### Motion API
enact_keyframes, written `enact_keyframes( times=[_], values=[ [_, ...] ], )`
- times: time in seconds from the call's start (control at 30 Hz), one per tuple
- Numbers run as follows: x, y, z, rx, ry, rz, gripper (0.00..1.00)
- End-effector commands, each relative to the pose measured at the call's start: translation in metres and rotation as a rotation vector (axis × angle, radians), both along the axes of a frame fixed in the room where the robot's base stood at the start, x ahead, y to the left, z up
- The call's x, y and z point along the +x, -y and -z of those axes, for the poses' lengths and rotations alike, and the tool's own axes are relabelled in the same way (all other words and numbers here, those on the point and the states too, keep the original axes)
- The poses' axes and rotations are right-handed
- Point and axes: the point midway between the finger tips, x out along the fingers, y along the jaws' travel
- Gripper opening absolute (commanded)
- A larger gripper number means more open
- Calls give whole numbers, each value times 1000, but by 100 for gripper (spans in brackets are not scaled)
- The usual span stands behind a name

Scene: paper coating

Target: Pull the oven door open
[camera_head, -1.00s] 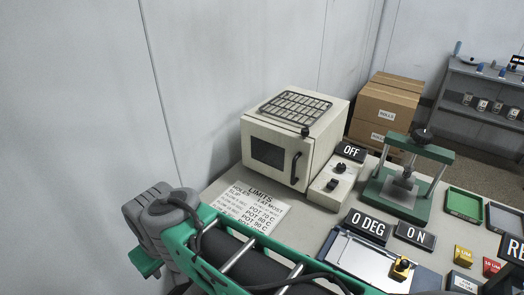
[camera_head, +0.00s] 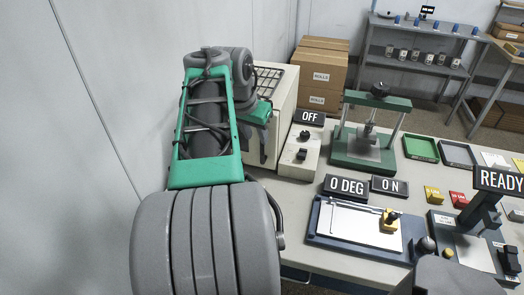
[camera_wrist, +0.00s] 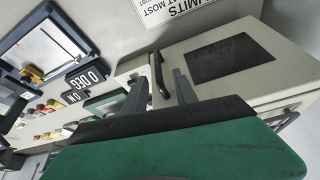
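The cream oven (camera_head: 285,100) stands on the bench, mostly hidden behind my arm in the head view. In the wrist view its door (camera_wrist: 178,52), with a dark window (camera_wrist: 228,57), looks closed. The dark bar handle (camera_wrist: 160,76) sits near the door's edge. My gripper (camera_wrist: 158,80) is open in the wrist view, with one finger on each side of the handle. I cannot tell whether either finger touches it. In the head view the green gripper body (camera_head: 260,112) is in front of the oven and the fingertips are hidden.
A control box (camera_head: 298,155) with an OFF sign (camera_head: 309,117) stands right of the oven. A green press (camera_head: 370,140) is farther right. Cardboard boxes (camera_head: 320,75) stand behind. A coating plate (camera_head: 358,225) lies at the front of the bench.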

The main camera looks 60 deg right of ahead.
Motion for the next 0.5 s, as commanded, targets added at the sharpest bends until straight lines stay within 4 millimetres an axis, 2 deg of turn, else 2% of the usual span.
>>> enact_keyframes(
  times=[0.07,0.33,0.5],
  values=[
    [-6,6,5,1,0,25,34],
    [-6,24,50,2,0,21,34],
    [-6,32,67,-1,1,17,34]
  ],
)
